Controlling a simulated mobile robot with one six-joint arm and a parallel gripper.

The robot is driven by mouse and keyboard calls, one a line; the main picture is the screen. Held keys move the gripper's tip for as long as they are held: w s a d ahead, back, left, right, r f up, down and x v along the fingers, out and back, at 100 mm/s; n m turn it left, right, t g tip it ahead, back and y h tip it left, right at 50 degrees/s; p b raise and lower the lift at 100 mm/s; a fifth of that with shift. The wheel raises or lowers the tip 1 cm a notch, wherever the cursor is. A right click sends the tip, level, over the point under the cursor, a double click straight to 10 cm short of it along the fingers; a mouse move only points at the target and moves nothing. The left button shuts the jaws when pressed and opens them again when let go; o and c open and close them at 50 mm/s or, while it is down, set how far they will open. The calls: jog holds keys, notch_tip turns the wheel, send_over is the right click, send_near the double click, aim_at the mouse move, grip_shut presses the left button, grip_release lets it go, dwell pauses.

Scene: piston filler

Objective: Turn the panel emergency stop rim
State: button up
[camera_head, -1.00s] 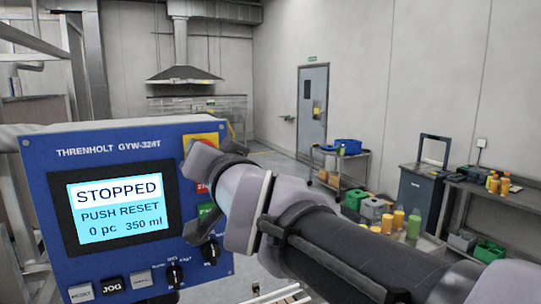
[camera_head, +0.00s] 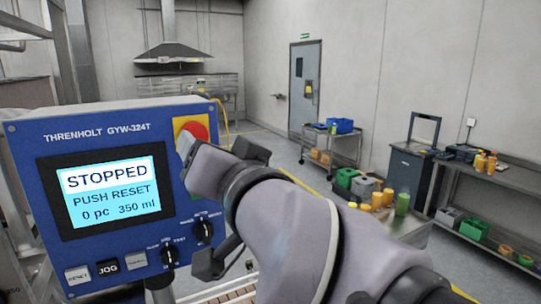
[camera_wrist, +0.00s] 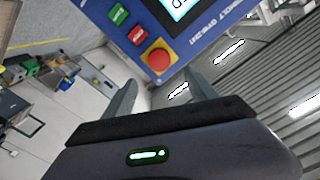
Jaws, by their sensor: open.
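The emergency stop is a red round button (camera_head: 196,131) on a yellow plate (camera_head: 180,124) at the upper right of the blue control panel (camera_head: 100,122). My gripper's dark fingers partly cover it in the head view. In the wrist view the whole red button (camera_wrist: 158,61) shows, ahead of the gap between my fingertips. My gripper (camera_wrist: 162,88) is open and empty, with a finger on each side below the button in the picture. I see no contact with the button. The panel screen (camera_head: 106,190) reads STOPPED, PUSH RESET.
Selector knobs (camera_head: 203,231) and small push buttons, including JOG (camera_head: 108,268), line the panel's lower edge. Red and green labelled buttons (camera_wrist: 118,14) sit beside the stop. Behind stand a bench with bottles (camera_head: 402,202), a cart (camera_head: 333,145) and a door.

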jog(key=p+v, duration=0.3)
jog(key=v, duration=0.4)
jog(key=shift+s+d, duration=0.2)
jog(key=shift+s, duration=0.1)
jog(key=shift+f, duration=0.1)
jog(key=d+f+g+h+b, duration=0.1)
jog(key=d+f+h+b, duration=0.2)
jog(key=f, duration=0.6)
jog(key=d+f+g+b, duration=0.2)
jog(key=f+b, duration=0.3)
jog(key=f, duration=0.4)
jog(key=s+d+f+m+g+h+b, duration=0.1)
jog(key=s+d+f+g+b, duration=0.1)
jog(key=f, duration=0.6)
jog(key=s+d+f+m+g+h+b, duration=0.2)
jog(key=s+d+f+b, duration=0.2)
jog(key=f, duration=0.5)
jog(key=s+d+f+m+g+h+b, duration=0.1)
jog(key=s+d+f+g+b, duration=0.1)
jog(key=d+f, duration=0.4)
notch_tip(320, 180, down, 2)
jog(key=shift+s+d+f+m+h+b, duration=0.2)
jog(key=shift+s+m+h+b, duration=0.15)
jog(key=shift+s+b, duration=0.45)
jog(key=shift+w, duration=0.2)
